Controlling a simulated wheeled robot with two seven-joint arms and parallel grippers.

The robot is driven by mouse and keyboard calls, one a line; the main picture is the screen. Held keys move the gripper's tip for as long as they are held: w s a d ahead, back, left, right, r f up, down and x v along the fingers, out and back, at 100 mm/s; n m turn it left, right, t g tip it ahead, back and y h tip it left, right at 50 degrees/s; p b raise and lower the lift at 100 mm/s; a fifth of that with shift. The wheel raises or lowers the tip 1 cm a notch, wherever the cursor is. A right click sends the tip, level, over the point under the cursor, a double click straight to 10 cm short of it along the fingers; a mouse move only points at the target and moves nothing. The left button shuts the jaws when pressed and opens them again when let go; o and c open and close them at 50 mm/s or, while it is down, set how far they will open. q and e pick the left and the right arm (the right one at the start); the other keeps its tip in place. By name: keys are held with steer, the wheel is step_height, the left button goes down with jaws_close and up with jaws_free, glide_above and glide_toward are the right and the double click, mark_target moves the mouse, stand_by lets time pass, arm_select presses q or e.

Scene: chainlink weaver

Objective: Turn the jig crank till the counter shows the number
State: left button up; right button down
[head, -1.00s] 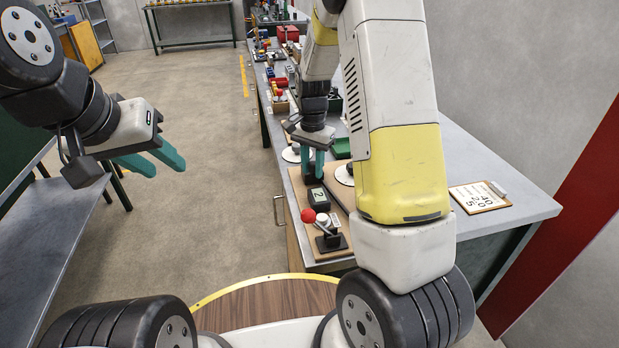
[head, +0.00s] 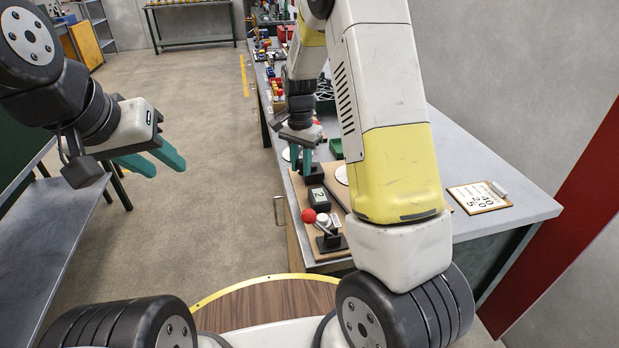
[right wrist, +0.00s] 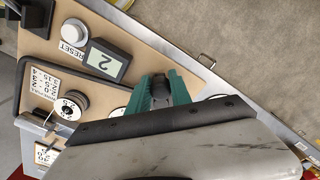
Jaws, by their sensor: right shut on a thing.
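The counter (head: 319,197) is a dark box on the tan jig board (head: 345,262). Its display reads 2, also in the right wrist view (right wrist: 103,62). My right gripper (head: 300,168) is at the far part of the board, beyond the counter. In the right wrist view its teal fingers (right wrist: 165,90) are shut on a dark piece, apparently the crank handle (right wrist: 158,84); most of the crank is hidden. A black block (head: 314,173) shows beside the fingers. My left gripper (head: 150,163) is open and empty over the floor at left.
A white RESET button (right wrist: 74,30) is beside the counter. A red ball knob (head: 308,216) and black bracket (head: 331,241) stand at the board's near end. A clipboard with numbers (head: 480,197) lies at right. Bins and parts crowd the bench's far end.

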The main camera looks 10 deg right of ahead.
steer(key=shift+a, duration=0.25)
steer(key=shift+w+a, duration=0.3)
steer(key=shift+w, duration=0.2)
steer(key=shift+w+a, duration=0.25)
steer(key=shift+w, duration=0.25)
